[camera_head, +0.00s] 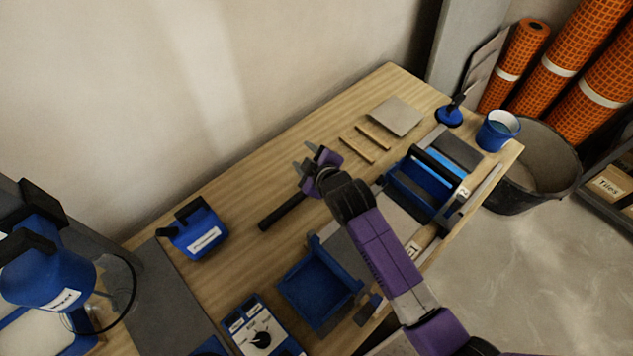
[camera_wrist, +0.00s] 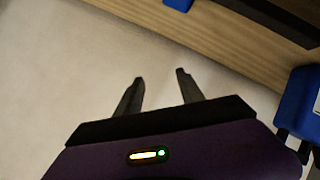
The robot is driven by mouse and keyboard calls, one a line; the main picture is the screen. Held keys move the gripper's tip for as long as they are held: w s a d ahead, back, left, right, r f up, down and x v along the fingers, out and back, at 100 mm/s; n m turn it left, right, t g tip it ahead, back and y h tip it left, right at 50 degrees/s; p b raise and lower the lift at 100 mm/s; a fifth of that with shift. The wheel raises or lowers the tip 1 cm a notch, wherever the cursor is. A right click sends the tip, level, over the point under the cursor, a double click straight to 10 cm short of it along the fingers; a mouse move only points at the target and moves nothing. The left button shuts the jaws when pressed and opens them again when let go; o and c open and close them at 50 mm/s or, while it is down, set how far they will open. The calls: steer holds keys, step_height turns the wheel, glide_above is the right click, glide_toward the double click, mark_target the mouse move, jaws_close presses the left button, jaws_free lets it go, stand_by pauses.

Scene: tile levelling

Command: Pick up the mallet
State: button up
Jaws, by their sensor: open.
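The mallet (camera_head: 283,212) lies on the wooden bench, and its black handle shows in the head view. Its far end runs up to my wrist, so I cannot clearly tell its head from my arm there. My gripper (camera_head: 305,158) is open and empty, above the bench near that end, with its fingers pointing toward the wall. In the wrist view my gripper (camera_wrist: 160,82) has both fingers apart with nothing between them. A dark bar crosses the top right of that view; I cannot tell if it is the mallet.
The bench (camera_head: 240,185) stands against a pale wall. A blue jug (camera_head: 199,236) stands left of the mallet. A blue tray (camera_head: 318,285) lies in front. Two wood strips (camera_head: 358,150), a grey tile (camera_head: 396,116) and a blue wash box (camera_head: 424,185) lie right.

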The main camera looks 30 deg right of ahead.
steer(key=w+f+n+g, duration=0.2)
steer(key=w+n+g, duration=0.1)
steer(key=w, duration=0.3)
steer(key=n+g+y, duration=0.1)
steer(key=n+g, duration=0.8)
steer(key=n, duration=0.1)
glide_above(297, 196)
steer(key=f, duration=0.6)
steer(key=shift+s, duration=0.3)
steer(key=shift+s+f, duration=0.1)
steer(key=shift+f, duration=0.7)
steer(key=shift+w+f+b, duration=0.2)
steer(key=shift+f, duration=1.3)
steer(key=shift+w+f+b, duration=0.15)
steer(key=shift+f, duration=1.3)
steer(key=shift+c, duration=0.4)
jaws_close()
